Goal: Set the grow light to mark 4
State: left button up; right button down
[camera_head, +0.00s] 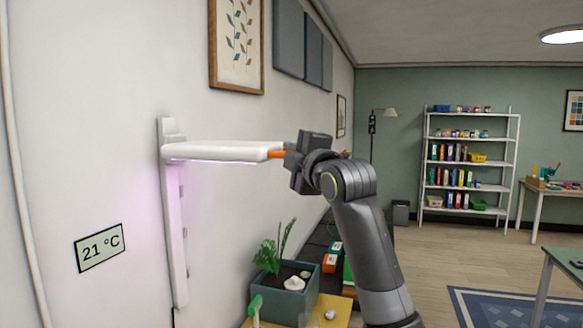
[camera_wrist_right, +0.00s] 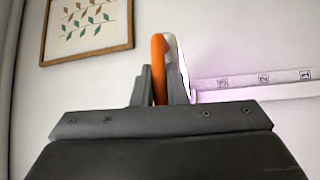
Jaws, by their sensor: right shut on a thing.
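The grow light (camera_head: 222,151) is a white lamp head standing out from a white upright rail (camera_head: 175,235) on the wall, near the rail's top. It glows purple underneath. My right gripper (camera_head: 285,154) is shut on the orange handle (camera_head: 276,154) at the lamp's free end. The wrist view shows the orange handle (camera_wrist_right: 160,60) between the two fingers, with the lamp's white edge (camera_wrist_right: 180,65) beside it. Mark 4 is not readable in either view. My left gripper is not in view.
A teal planter (camera_head: 285,298) with a plant stands below the lamp on a yellowish table (camera_head: 335,308). Shelves (camera_head: 467,165) stand far back. Air around the lamp is clear.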

jog(key=shift+s+r, duration=0.1)
jog(key=shift+r, duration=0.35)
jog(key=c, duration=1.7)
grip_release()
jog(key=shift+f, duration=0.1)
jog(key=b+v, duration=0.7)
jog(key=v, duration=1)
jog(key=shift+s+f+b, duration=0.15)
jog(key=shift+f+b, duration=0.05)
jog(key=shift+b, duration=0.2)
